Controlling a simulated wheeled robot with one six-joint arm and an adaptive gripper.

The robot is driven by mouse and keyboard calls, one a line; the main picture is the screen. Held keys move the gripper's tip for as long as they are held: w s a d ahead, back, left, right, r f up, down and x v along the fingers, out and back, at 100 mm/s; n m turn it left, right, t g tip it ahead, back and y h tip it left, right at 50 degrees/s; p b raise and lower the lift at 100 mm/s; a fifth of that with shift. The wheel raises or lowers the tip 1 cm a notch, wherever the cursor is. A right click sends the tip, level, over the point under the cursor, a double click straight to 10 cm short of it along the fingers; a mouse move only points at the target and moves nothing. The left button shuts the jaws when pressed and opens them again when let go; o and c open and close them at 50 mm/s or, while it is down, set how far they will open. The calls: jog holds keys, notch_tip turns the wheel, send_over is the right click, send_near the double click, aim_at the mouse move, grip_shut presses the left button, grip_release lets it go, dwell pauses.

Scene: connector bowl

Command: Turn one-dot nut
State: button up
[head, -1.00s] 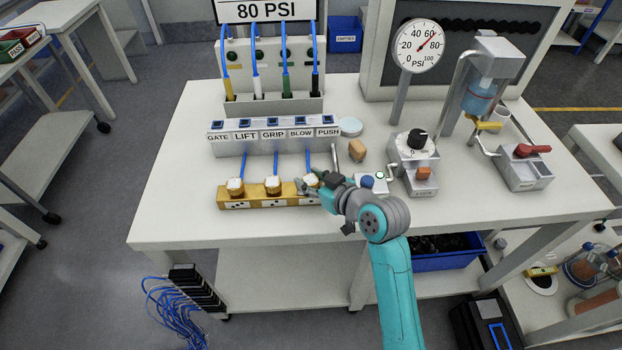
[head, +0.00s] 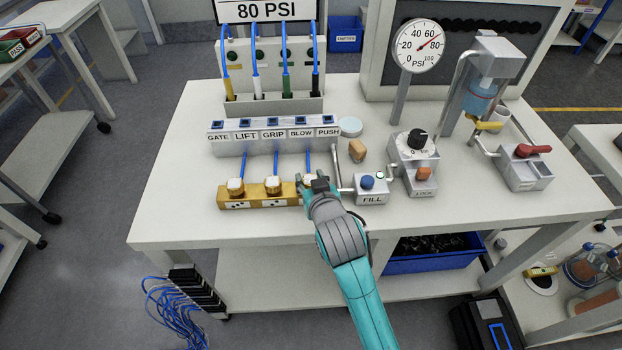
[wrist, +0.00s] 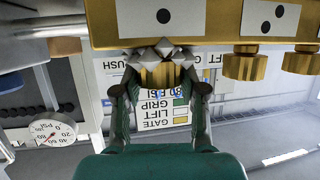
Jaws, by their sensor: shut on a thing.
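The brass block (head: 250,203) sits near the table's front edge, with white dot labels and capped nuts. My gripper (head: 316,186) is at its right-hand nut, which it mostly hides in the head view. In the wrist view the one-dot label (wrist: 163,17) is on the block, and the ribbed brass one-dot nut (wrist: 161,74) sits between my fingers. My gripper (wrist: 160,66) is shut on this nut, one finger on each side. The two-dot nut (wrist: 245,66) is beside it, free, and another nut (wrist: 300,62) lies beyond.
A FILL box (head: 371,188) with a blue knob stands close to my gripper's right. Blue tubes (head: 308,161) run from the block to the labelled rail (head: 274,134). A PSI gauge (head: 417,46) stands behind. A tan piece (head: 357,150) lies right of the rail.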

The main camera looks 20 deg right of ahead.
jog(key=m+g+h, duration=0.1)
jog(key=m+h, duration=0.1)
jog(key=h, duration=0.1)
jog(key=m+g+h, duration=0.1)
jog(key=m+h, duration=0.1)
jog(key=m, duration=0.1)
jog(key=shift+w+a+h, duration=0.1)
jog(key=shift+a+h, duration=0.1)
jog(key=shift+h, duration=0.2)
jog(key=m+g+h, duration=0.4)
jog(key=m+g, duration=0.1)
jog(key=shift+d, duration=0.1)
jog(key=shift+f+m, duration=0.1)
jog(key=shift+m, duration=0.3)
jog(key=o, duration=1.1)
jog(key=shift+o, duration=0.2)
jog(key=v, duration=1.2)
jog(key=shift+f, duration=0.15)
